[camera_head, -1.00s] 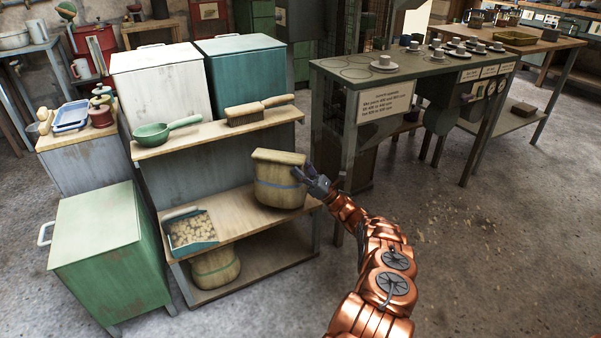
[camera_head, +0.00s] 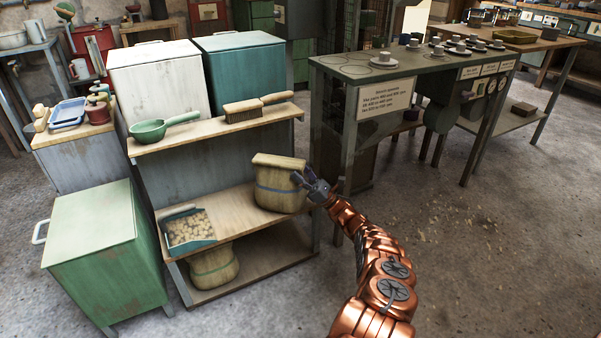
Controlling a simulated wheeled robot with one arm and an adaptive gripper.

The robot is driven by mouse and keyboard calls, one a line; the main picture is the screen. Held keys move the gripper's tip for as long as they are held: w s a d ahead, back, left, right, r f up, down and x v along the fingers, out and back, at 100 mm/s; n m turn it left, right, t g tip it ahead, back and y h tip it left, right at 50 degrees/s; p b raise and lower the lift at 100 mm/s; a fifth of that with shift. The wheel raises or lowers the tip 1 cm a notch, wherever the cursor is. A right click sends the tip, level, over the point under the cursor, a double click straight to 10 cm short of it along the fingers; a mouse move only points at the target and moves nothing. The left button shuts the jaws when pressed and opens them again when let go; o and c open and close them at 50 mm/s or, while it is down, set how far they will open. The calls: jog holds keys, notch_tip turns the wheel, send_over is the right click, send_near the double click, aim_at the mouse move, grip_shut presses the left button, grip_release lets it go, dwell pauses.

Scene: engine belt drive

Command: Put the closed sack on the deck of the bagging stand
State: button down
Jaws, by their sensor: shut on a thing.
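The closed sack (camera_head: 278,188) is tan, with a folded flat top and a blue-grey band around it. It is upright at the right end of the wooden deck (camera_head: 232,220) of the bagging stand. Its base appears at or just above the deck; I cannot tell if it touches. My gripper (camera_head: 304,179) is shut on the sack's right side near the top, reaching in from the right.
A teal-edged tray of pale lumps (camera_head: 188,229) sits on the deck's left. Another sack (camera_head: 213,267) stands on the shelf below. The upper shelf holds a green scoop (camera_head: 163,127) and a brush (camera_head: 256,104). A green workbench (camera_head: 345,73) stands right behind my arm.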

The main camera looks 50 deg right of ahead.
jog(key=shift+c, duration=1.6)
grip_release()
jog(key=shift+r, duration=0.1)
jog(key=shift+v, duration=1.35)
jog(key=b+v, duration=0.7)
jog(key=v, duration=0.2)
jog(key=shift+s, duration=0.1)
